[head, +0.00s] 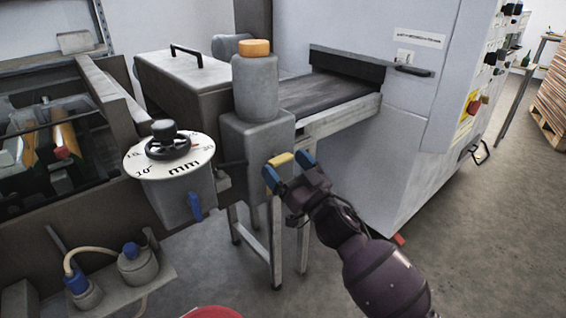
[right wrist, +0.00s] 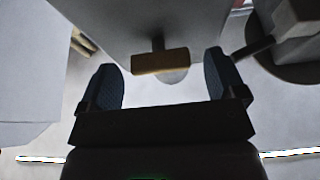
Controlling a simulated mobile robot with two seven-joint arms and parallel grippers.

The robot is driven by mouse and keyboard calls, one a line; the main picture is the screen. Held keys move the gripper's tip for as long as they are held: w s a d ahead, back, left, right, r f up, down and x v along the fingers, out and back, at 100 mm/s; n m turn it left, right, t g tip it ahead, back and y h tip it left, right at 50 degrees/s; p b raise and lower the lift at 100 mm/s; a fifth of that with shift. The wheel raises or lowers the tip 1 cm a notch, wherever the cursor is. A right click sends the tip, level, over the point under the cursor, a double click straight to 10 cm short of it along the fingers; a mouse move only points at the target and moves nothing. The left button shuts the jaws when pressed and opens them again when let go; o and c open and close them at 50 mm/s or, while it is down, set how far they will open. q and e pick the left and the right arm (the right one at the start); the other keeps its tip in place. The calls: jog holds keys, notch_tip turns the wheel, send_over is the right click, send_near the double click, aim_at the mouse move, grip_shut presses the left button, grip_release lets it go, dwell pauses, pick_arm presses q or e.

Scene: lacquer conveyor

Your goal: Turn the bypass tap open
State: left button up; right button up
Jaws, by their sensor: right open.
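The tap's yellow handle (head: 280,159) sits on a short stem at the lower part of the grey box-shaped housing (head: 258,142) under the orange-capped bottle. My right gripper (head: 288,168) is open at the handle, with one blue finger on each side of it. In the right wrist view the handle (right wrist: 160,63) is a short bar lying crosswise, in front of the gap between the spread fingers (right wrist: 163,80). A space shows between each finger and the handle's ends. My left gripper is out of view.
A dial with a black handwheel (head: 173,148) and a blue lever (head: 195,207) stand left of the tap. The conveyor (head: 325,90) runs into the large white machine (head: 410,120) behind.

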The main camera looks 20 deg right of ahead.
jog(key=shift+w+a+r, duration=0.25)
jog(key=shift+w, duration=0.35)
jog(key=c, duration=0.9)
